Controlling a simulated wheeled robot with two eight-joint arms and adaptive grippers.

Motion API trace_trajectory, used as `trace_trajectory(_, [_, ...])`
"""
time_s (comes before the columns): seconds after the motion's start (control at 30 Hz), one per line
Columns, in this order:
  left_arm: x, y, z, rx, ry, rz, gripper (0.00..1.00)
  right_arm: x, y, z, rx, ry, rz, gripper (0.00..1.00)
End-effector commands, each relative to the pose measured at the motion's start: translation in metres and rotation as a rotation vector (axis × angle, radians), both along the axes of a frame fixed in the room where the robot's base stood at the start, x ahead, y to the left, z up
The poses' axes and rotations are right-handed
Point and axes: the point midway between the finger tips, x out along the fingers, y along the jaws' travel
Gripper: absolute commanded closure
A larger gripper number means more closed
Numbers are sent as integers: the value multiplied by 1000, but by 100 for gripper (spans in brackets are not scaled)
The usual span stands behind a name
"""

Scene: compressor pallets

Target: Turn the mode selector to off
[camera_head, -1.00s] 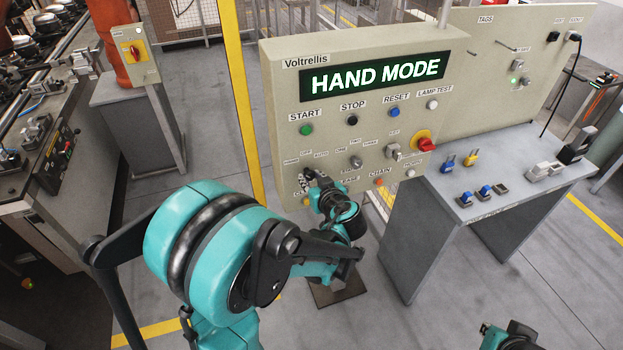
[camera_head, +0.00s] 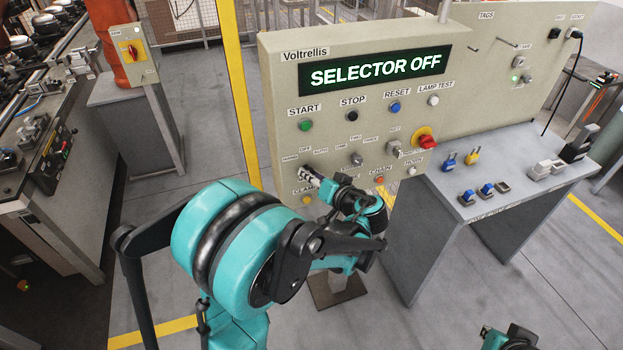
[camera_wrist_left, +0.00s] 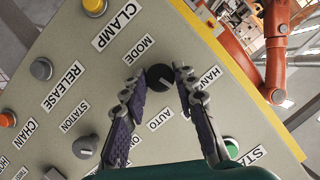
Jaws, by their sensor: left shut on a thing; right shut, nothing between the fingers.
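The control panel (camera_head: 280,85) carries a display (camera_head: 375,72) reading "SELECTOR OFF". The mode selector is a round dark knob (camera_wrist_left: 159,79) in the left wrist view, under the "MODE" label. Its pale pointer mark faces down and right, between the "HAND" and "AUTO" labels. My left gripper (camera_head: 312,178) is at the panel's lower left, with its fingers (camera_wrist_left: 160,73) on either side of the knob, shut on it. The gripper hides most of the knob in the head view. Only a teal and black part of my right arm shows at the bottom right; its fingers are not visible.
A grey table (camera_head: 525,150) with padlocks stands right of the panel. The floor to the left has free room.

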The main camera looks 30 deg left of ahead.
Motion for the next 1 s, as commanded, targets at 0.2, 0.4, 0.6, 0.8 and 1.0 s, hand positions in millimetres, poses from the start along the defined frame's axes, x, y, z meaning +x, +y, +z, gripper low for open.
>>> trace_trajectory(0.2, [1,-1,-2,86,100,0,100,0,0,-10,0,0,0,100])
trace_trajectory(0.4, [1,-1,-2,134,157,0,100,0,0,-13,0,0,0,100])
trace_trajectory(0.6, [1,-1,-1,155,181,-1,100,0,0,-15,0,0,0,100])
trace_trajectory(0.8, [1,-1,-1,156,184,-1,100,0,0,-14,0,0,0,100])
trace_trajectory(1.0, [1,-1,-1,156,184,-1,67,0,0,-14,0,0,0,100])
